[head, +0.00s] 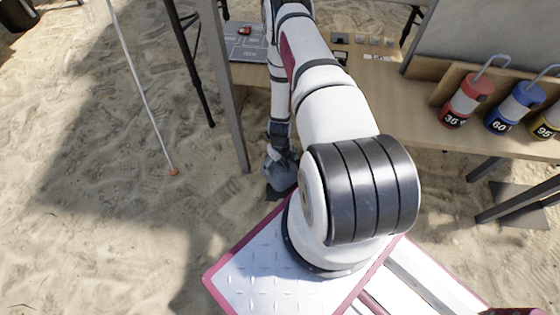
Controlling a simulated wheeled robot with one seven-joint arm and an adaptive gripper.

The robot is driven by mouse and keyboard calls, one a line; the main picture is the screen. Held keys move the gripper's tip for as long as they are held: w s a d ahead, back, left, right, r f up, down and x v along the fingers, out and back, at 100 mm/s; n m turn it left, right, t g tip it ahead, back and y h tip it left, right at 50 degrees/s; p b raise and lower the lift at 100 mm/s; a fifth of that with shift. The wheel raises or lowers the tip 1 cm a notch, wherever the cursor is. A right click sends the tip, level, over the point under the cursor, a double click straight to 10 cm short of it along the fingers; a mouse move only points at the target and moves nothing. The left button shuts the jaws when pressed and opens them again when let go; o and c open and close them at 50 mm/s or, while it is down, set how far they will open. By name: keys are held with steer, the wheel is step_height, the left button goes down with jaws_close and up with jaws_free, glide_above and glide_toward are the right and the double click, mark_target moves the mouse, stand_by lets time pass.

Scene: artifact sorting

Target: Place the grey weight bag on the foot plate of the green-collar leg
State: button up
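My gripper (281,152) is small in the head view, pointing down, left of the big arm joint. The grey weight bag (279,173) is directly under its fingertips, close to or touching them. I cannot tell whether the fingers are closed on the bag. A dark flat patch (275,193) shows on the sand just below the bag, partly hidden by my body; it may be a foot plate or shadow. I cannot tell whether the bag rests on it. No green collar is visible on any leg.
A wooden table (400,94) carries red (467,100), blue (514,106) and yellow (547,121) canisters at right and a panel (245,45) at left. Its grey leg (228,95) stands near my gripper. A thin cord (140,88) reaches a peg (174,171). Open sand lies left.

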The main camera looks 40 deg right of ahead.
mark_target(280, 167)
steer(key=shift+f+b, duration=0.8)
steer(key=shift+f, duration=0.95)
steer(key=shift+f, duration=0.2)
steer(key=o, duration=1.7)
steer(key=shift+r, duration=0.15)
step_height(280, 167, up, 12)
steer(key=p, duration=0.4)
steer(key=shift+p, duration=0.4)
